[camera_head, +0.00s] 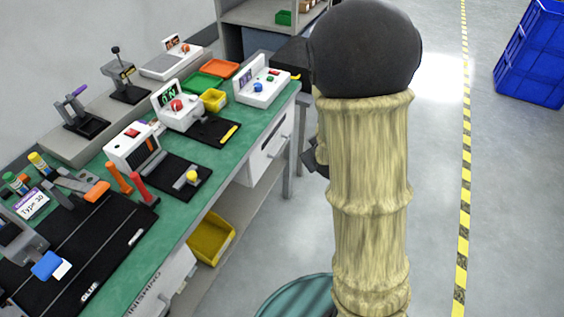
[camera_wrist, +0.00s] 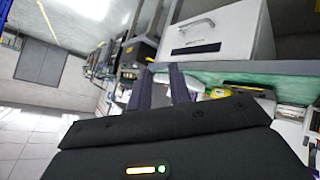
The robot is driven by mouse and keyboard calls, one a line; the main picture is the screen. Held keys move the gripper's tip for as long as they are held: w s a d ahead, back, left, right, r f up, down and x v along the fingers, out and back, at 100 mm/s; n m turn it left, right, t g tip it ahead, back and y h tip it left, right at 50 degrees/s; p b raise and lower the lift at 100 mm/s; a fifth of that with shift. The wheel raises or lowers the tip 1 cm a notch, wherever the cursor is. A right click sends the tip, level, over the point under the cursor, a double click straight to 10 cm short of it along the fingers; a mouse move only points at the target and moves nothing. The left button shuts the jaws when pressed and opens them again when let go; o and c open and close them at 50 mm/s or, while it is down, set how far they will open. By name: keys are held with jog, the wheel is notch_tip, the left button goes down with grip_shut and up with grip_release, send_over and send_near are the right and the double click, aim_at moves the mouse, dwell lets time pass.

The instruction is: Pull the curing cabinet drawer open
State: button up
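A white drawer front (camera_head: 265,158) sits under the far end of the green bench, with a small bar handle on it. In the wrist view a white drawer front (camera_wrist: 225,38) fills the upper right, with a pale curved handle (camera_wrist: 190,27) and a dark label strip. My gripper (camera_wrist: 161,78) shows two dark purple fingers with a gap between them. It looks open and empty, apart from the handle, which lies beyond the fingertips. In the head view my arm hides most of the gripper. How far the drawer stands out is not clear.
The green bench top (camera_head: 190,212) carries several devices, black mats and trays close left of my arm. A yellow bin (camera_head: 211,238) is on the shelf below. A blue crate (camera_head: 533,55) stands at the far right. The floor right of my arm is clear.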

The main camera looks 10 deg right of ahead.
jog(key=w+a+f+n+t+y+b, duration=0.1)
jog(key=w+f+n+t+b, duration=0.1)
jog(key=f+b, duration=0.6)
jog(key=w+a+f+n+t+y+b, duration=0.1)
jog(key=f+n+t+b, duration=0.3)
jog(key=b, duration=0.9)
jog(key=w+a+f+n+t+y+b, duration=0.1)
jog(key=w+f+n+t+y+b, duration=0.1)
jog(key=f+n+b, duration=0.5)
notch_tip(320, 180, down, 7)
jog(key=w+t+b, duration=0.1)
jog(key=b, duration=0.2)
jog(key=shift+w+a+y, duration=0.15)
jog(key=shift+w+y, duration=0.15)
jog(key=shift+r, duration=0.1)
